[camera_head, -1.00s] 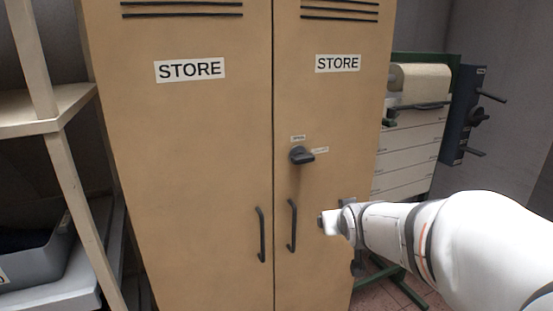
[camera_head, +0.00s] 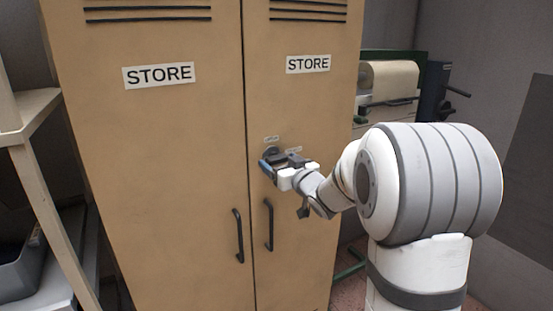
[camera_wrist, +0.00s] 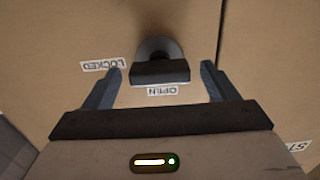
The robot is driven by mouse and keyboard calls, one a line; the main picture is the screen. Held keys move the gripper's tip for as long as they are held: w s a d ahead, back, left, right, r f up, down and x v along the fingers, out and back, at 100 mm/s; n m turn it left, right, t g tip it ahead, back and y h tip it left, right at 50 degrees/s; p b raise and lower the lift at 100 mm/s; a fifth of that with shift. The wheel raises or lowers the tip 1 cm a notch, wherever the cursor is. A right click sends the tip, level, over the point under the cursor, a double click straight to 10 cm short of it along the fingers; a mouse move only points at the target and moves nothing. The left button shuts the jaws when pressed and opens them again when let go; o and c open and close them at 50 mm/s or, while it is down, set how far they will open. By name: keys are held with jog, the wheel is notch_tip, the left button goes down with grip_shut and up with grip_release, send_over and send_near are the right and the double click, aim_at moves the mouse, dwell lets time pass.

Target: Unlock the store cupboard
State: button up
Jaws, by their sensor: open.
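The tan store cupboard (camera_head: 160,130) has two closed doors. A dark knob (camera_head: 271,152) on its right door is partly hidden by my gripper (camera_head: 277,162). In the wrist view the knob (camera_wrist: 160,71) has a bar lying crosswise in front of a round base. A LOCKED label (camera_wrist: 103,66) is left of it and an OPEN label (camera_wrist: 162,91) is below it, both upside down. My gripper (camera_wrist: 160,68) is open, with one finger on each side of the bar. Gaps show between the fingers and the bar in the picture; the depth is hard to tell.
Two dark vertical handles, the left (camera_head: 238,235) and right (camera_head: 268,225), stand out from the doors below my gripper. A shelf rack (camera_head: 40,200) is at the left. A green-framed unit with a paper roll (camera_head: 388,82) stands behind my arm at the right.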

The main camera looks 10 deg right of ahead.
jog(key=shift+x, duration=0.9)
jog(key=shift+c, duration=0.4)
jog(key=c, duration=0.9)
